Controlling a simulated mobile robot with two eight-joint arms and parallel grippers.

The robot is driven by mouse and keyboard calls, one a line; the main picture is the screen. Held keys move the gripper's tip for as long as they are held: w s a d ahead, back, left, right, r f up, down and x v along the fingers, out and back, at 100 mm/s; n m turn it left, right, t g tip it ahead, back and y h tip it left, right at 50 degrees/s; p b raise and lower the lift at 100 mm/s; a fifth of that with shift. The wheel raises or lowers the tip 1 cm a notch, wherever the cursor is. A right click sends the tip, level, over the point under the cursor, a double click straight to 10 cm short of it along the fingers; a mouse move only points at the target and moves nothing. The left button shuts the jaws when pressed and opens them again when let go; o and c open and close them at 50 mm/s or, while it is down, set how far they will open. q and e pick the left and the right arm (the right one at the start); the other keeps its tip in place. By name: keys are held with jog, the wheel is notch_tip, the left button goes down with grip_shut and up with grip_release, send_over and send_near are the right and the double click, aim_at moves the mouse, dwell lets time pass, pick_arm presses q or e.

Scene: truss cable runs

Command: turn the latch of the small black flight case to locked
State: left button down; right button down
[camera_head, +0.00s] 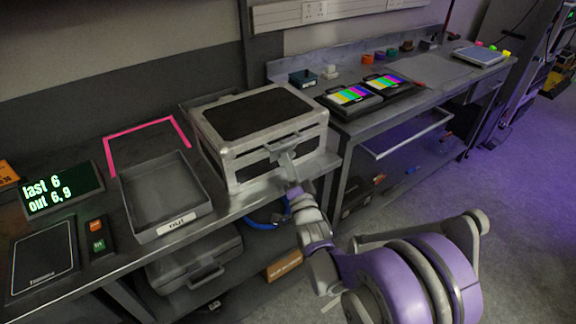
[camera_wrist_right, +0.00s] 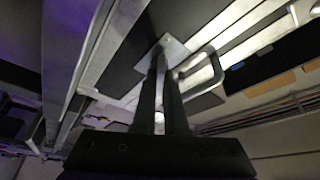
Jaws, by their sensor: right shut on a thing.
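The small black flight case (camera_head: 258,113), with pale metal edges, stands closed on the bench in the middle of the head view. Its front also shows in the right wrist view (camera_wrist_right: 125,62), with a metal handle (camera_wrist_right: 208,76) to the right of my fingers. My right gripper (camera_head: 284,153) reaches the case's front. In the wrist view its two dark fingers (camera_wrist_right: 166,52) are close together, shut on the latch at a pale metal plate (camera_wrist_right: 176,46). The fingers mostly hide the latch, so I cannot tell its angle. My left gripper is out of view.
A grey tray (camera_head: 170,225) and pink marked outline (camera_head: 147,130) lie left of the case. A lit display (camera_head: 62,190) stands farther left. Colour-bar screens (camera_head: 349,95) sit on the bench to the right. Another case (camera_head: 195,262) is on the shelf below.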

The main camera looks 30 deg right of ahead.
jog(key=n+y, duration=0.1)
jog(key=n, duration=0.1)
jog(key=n+t+y+b, duration=0.1)
jog(key=n, duration=0.1)
jog(key=n+t, duration=0.1)
jog(key=n, duration=0.2)
jog(key=shift+d+f+y+b, duration=0.15)
jog(key=shift+f+y+b, duration=0.1)
jog(key=shift+y+b, duration=0.15)
jog(key=n+y, duration=0.1)
jog(key=n, duration=0.2)
jog(key=shift+n+t, duration=0.3)
jog(key=shift+n, duration=0.1)
jog(key=shift+d+n+y+b, duration=0.1)
jog(key=shift+n+y+b, duration=0.25)
jog(key=shift+n+y, duration=1.45)
jog(key=shift+r+n, duration=0.1)
jog(key=shift+n, duration=0.5)
jog(key=c, duration=1)
grip_release()
jog(key=shift+o, duration=0.2)
jog(key=a+b+v, duration=0.1)
jog(key=v, duration=0.9)
jog(key=shift+s+d, duration=0.4)
